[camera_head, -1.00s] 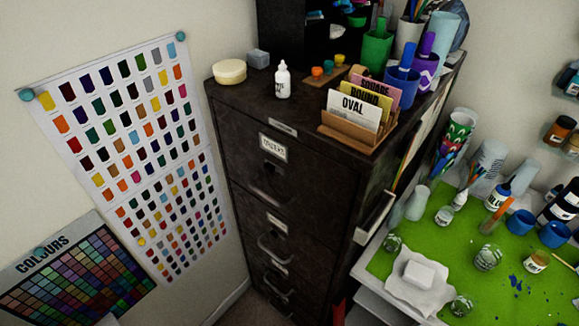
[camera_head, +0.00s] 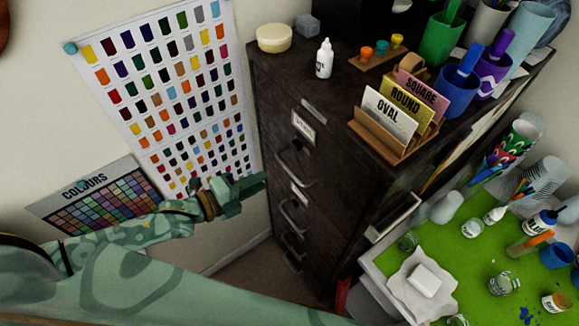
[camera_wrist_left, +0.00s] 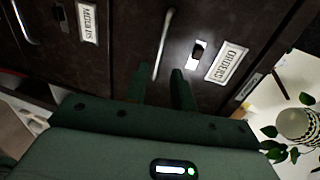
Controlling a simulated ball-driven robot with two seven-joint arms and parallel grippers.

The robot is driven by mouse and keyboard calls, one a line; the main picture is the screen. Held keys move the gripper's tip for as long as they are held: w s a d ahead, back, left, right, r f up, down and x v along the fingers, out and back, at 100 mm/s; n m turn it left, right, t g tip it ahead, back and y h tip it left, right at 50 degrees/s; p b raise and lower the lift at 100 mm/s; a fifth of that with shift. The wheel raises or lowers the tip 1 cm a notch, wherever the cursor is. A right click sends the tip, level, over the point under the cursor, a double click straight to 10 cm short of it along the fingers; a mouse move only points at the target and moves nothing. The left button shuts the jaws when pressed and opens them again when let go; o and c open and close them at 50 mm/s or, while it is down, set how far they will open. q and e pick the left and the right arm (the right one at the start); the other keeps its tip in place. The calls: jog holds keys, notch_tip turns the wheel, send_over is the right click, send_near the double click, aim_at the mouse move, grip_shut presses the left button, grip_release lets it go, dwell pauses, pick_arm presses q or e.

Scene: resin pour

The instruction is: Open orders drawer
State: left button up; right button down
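The orders drawer (camera_head: 325,155) is the top drawer of a dark filing cabinet and looks closed. Its label (camera_head: 303,127) is hard to read in the head view; "ORDERS" is readable on it in the left wrist view (camera_wrist_left: 227,63). The drawer's curved metal handle (camera_head: 290,167) also shows in the left wrist view (camera_wrist_left: 164,40). My left gripper (camera_head: 265,181) is just left of the cabinet front, below and left of that handle. In the left wrist view its two fingers (camera_wrist_left: 160,75) are apart and point at the handle, without a visible grip. My right gripper is not in view.
Lower drawers with handles (camera_head: 291,215) lie below; one label reads "MOULDS" (camera_wrist_left: 88,22). Card holder (camera_head: 390,140), white bottle (camera_head: 324,60) and cups stand on the cabinet. A green-topped worktable (camera_head: 455,270) is at right. Colour charts (camera_head: 165,85) hang on the left wall.

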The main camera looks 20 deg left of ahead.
aim_at(288, 168)
pick_arm(q)
jog(key=x, duration=0.9)
jog(key=shift+w+d, duration=0.25)
jog(key=shift+w, duration=0.05)
grip_shut()
